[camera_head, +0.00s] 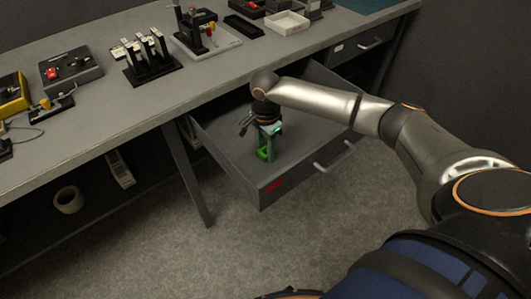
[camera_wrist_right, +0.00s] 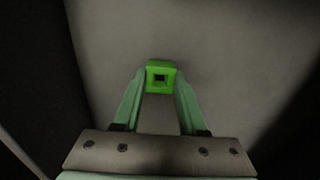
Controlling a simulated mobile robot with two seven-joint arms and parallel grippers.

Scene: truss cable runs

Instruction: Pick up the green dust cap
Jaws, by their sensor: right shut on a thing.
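The green dust cap (camera_wrist_right: 160,67) is a small bright green block with a dark square hole, seen between the fingertips in the right wrist view. In the head view the dust cap (camera_head: 263,154) shows low inside the open drawer (camera_head: 238,172). My right gripper (camera_head: 266,146) reaches down into the drawer with its green fingers on the cap. In the wrist view both fingers of the right gripper (camera_wrist_right: 160,88) are closed against the cap's sides. Whether the cap touches the drawer floor is hard to tell. My left gripper is not in view.
The drawer has walls around the gripper and a front handle (camera_head: 334,155). The workbench (camera_head: 120,103) above holds a black slotted rack (camera_head: 150,66), a grey box with a red part (camera_head: 70,68) and a white tray (camera_head: 287,23). A white roll (camera_head: 68,200) lies below.

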